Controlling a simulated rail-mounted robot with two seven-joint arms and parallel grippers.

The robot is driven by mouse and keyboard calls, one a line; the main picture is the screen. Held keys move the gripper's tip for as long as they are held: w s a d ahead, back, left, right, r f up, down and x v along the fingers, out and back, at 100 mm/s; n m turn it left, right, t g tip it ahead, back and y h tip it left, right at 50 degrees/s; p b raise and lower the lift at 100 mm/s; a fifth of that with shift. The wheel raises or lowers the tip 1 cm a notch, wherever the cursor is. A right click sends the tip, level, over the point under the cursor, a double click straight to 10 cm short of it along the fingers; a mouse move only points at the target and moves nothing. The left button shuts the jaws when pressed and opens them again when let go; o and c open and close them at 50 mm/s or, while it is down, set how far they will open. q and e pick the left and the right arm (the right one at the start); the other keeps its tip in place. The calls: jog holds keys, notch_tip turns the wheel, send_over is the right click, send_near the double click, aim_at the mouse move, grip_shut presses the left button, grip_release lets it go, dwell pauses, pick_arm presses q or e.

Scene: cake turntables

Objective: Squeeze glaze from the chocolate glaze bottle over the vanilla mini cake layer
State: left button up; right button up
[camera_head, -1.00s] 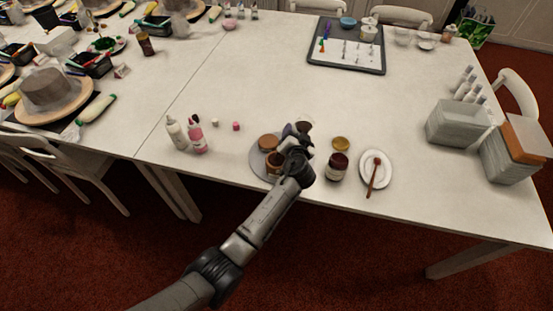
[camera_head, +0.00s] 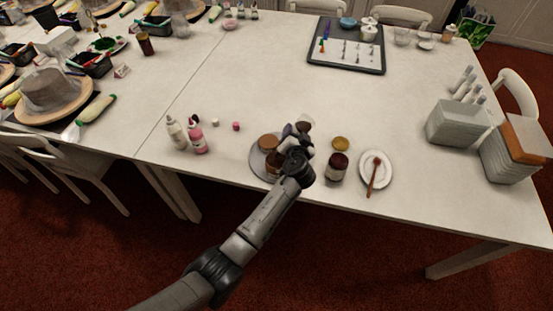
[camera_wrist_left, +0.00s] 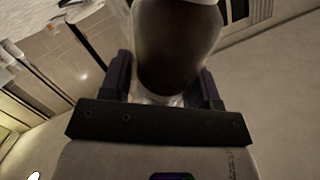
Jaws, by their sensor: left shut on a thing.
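My left gripper (camera_head: 298,142) is shut on the chocolate glaze bottle, whose dark brown body (camera_wrist_left: 178,45) fills the upper middle of the left wrist view between the fingers. In the head view a brown part of the bottle (camera_head: 305,123) shows just beyond the gripper. The gripper is over the right side of a grey round turntable (camera_head: 257,168). Two small round brown-topped pieces (camera_head: 268,142) show there, the nearer one partly hidden by the gripper. I cannot tell which is the vanilla mini cake layer, or whether glaze is flowing. My right gripper is not in view.
A dark jar (camera_head: 337,167), a gold lid (camera_head: 341,143) and a white plate with a brush (camera_head: 386,170) stand right of the turntable. A white bottle (camera_head: 176,133) and a pink bottle (camera_head: 198,139) stand left. The table's middle is clear.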

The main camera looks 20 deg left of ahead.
aim_at(296, 125)
pick_arm(q)
jog(key=o, duration=0.3)
jog(key=shift+c, duration=0.4)
jog(key=shift+r, duration=0.1)
jog(key=shift+r, duration=0.2)
notch_tip(296, 125, up, 7)
jog(key=p, duration=0.5)
jog(key=shift+f, duration=0.2)
